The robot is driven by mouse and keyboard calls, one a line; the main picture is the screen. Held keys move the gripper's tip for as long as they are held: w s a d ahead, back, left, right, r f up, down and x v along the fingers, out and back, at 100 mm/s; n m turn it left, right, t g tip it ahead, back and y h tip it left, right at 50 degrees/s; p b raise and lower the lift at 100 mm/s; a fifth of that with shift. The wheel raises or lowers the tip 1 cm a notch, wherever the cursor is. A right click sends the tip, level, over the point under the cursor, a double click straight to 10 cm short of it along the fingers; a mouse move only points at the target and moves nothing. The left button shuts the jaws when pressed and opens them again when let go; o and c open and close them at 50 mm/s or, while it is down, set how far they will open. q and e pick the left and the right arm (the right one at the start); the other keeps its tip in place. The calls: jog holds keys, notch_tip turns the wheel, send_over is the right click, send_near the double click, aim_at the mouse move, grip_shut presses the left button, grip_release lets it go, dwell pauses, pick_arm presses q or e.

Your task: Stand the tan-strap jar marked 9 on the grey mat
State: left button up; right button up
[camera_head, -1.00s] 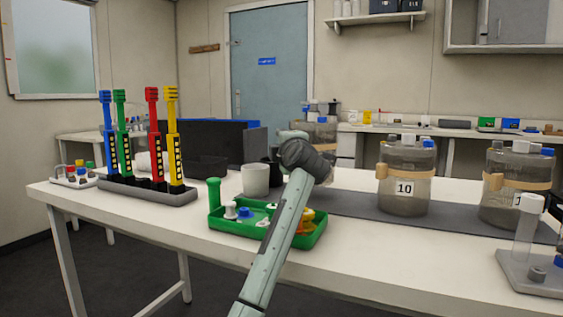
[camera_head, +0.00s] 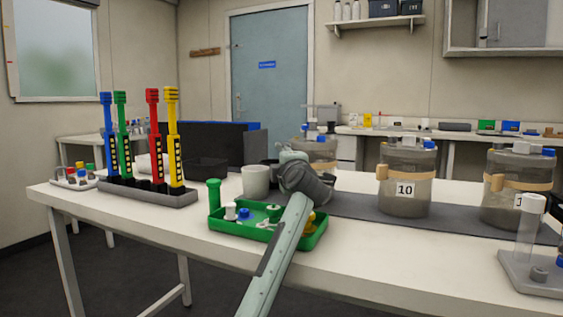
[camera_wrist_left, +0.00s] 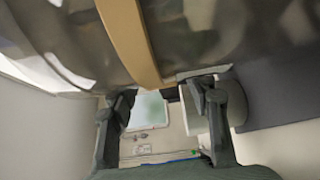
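A clear jar with a tan strap (camera_head: 322,163) stands upright behind my left gripper (camera_head: 290,156); its base and any number are hidden in the head view. In the left wrist view the grey jar wall (camera_wrist_left: 215,35) and tan strap (camera_wrist_left: 133,38) fill the top. My right gripper is not in view.
A tan-strap jar marked 10 (camera_head: 404,190) and another strapped jar (camera_head: 515,200) stand on the mat to the right. A green tray (camera_head: 265,232) of small parts and a white cup (camera_head: 256,181) are close to my left arm. A clear cylinder stand (camera_head: 530,262) is at the right front.

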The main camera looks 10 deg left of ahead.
pick_arm(q)
jog(key=shift+s, duration=0.1)
jog(key=v, duration=1.2)
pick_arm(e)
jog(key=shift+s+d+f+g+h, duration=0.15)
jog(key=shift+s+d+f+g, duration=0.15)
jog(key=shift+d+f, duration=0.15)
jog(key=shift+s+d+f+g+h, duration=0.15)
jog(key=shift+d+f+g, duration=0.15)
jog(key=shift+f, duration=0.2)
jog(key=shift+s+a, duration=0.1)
